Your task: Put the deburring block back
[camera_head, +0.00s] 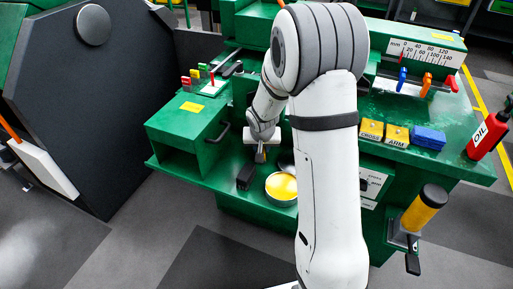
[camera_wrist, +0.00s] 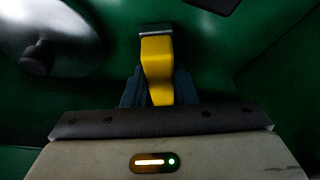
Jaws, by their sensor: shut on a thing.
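My gripper (camera_head: 262,146) points down over the green shelf in the head view, below the bench front. In the wrist view my gripper (camera_wrist: 158,88) is shut on a yellow block with a grey end, which I take to be the deburring block (camera_wrist: 157,52). The held block (camera_head: 261,156) shows small and partly hidden under the gripper in the head view. I cannot tell whether its lower end touches the shelf.
A black block (camera_head: 245,177) and a round tin with yellow contents (camera_head: 281,186) stand on the green shelf (camera_head: 215,178) close to my gripper. A shiny round lid with a knob (camera_wrist: 42,45) lies nearby. A green cabinet (camera_head: 188,120) stands at left.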

